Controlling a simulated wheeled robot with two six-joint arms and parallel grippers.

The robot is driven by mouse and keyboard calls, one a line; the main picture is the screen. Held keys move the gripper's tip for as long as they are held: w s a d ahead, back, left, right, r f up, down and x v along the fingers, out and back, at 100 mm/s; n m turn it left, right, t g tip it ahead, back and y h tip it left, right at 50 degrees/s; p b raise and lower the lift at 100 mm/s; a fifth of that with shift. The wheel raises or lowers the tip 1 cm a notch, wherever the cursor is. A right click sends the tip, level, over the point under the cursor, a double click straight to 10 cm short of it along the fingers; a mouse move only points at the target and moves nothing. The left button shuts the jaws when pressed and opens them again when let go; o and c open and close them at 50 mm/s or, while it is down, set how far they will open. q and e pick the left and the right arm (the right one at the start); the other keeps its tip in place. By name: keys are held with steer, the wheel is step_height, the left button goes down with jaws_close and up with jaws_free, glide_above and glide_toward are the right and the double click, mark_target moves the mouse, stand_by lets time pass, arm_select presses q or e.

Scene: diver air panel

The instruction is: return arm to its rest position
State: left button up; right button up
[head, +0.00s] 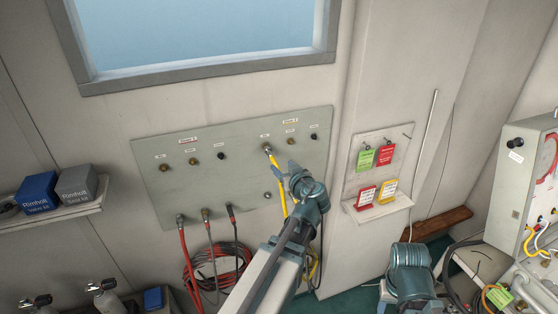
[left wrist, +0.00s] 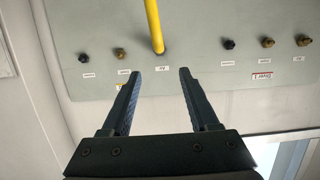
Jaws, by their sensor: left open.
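My left gripper (head: 290,170) is in front of the grey-green air panel (head: 225,182). In the left wrist view its two dark fingers (left wrist: 160,73) are spread apart with nothing between them. A yellow hose (left wrist: 153,22) meets a port on the panel just beyond the fingertips, apart from them. In the head view the yellow hose (head: 281,188) hangs from that upper right port, partly hidden behind my left arm. Part of my right arm shows at the lower right, but its gripper is out of the frame.
Red and dark hoses (head: 183,243) hang coiled below the panel. A small tag board (head: 376,144) with coloured tags is to the right. A shelf with blue and grey boxes (head: 76,186) is at the left. A grey cabinet (head: 513,185) stands far right.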

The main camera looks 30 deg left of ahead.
arm_select(q)
steer(key=shift+s+d+r, duration=0.15)
steer(key=shift+s+d, duration=0.25)
steer(key=shift+d, duration=0.05)
steer(key=s+d+f+m+g+h+b, duration=0.2)
steer(key=s+d+f+m+b, duration=0.15)
steer(key=d+f+b, duration=0.55)
steer(key=s+d+f+m+g+h+b, duration=0.25)
steer(key=s+d+f, duration=0.2)
steer(key=f, duration=0.75)
steer(key=s+d+f+m+g+h+b, duration=0.25)
steer(key=s+d+f+b, duration=0.35)
steer(key=f, duration=0.5)
steer(key=s+d+f+m+g+h+b, duration=0.2)
steer(key=s+d+f+m+h+b, duration=0.1)
steer(key=d, duration=0.6)
steer(key=s+f+m+b, duration=0.1)
steer(key=s+f+m, duration=0.1)
steer(key=s+f, duration=0.1)
steer(key=shift+s+d+g, duration=0.3)
steer(key=shift+g, duration=0.1)
